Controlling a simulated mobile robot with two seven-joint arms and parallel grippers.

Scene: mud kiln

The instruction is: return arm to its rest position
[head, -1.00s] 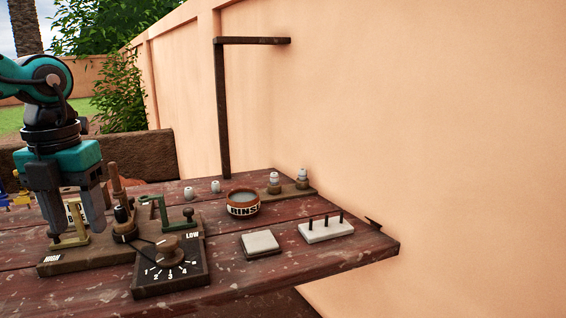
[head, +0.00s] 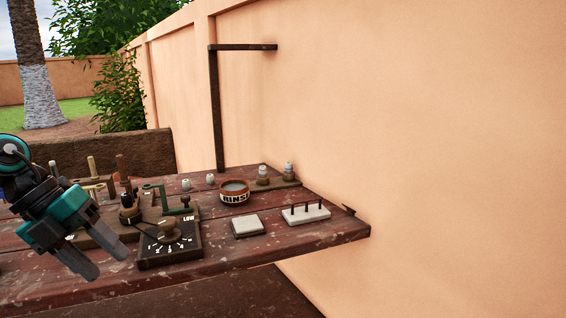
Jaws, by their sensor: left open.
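My left gripper (head: 106,262) is teal and grey and shows at the lower left of the head view. It tilts down to the right, with its two fingers apart and nothing between them. It is in front of the wooden board with the dial box (head: 170,243), and its fingers overlap the table's front area in the picture. Whether it touches anything there, I cannot tell. My arm comes in from the left edge, and most of it is out of frame. My right gripper is not in view.
The wooden table (head: 290,243) bears a RINSE bowl (head: 235,193), a pale square block (head: 247,226), a white pegged rack (head: 306,214) and small pale pieces. A dark post (head: 215,110) stands near the wall (head: 420,130). Open space lies before the table.

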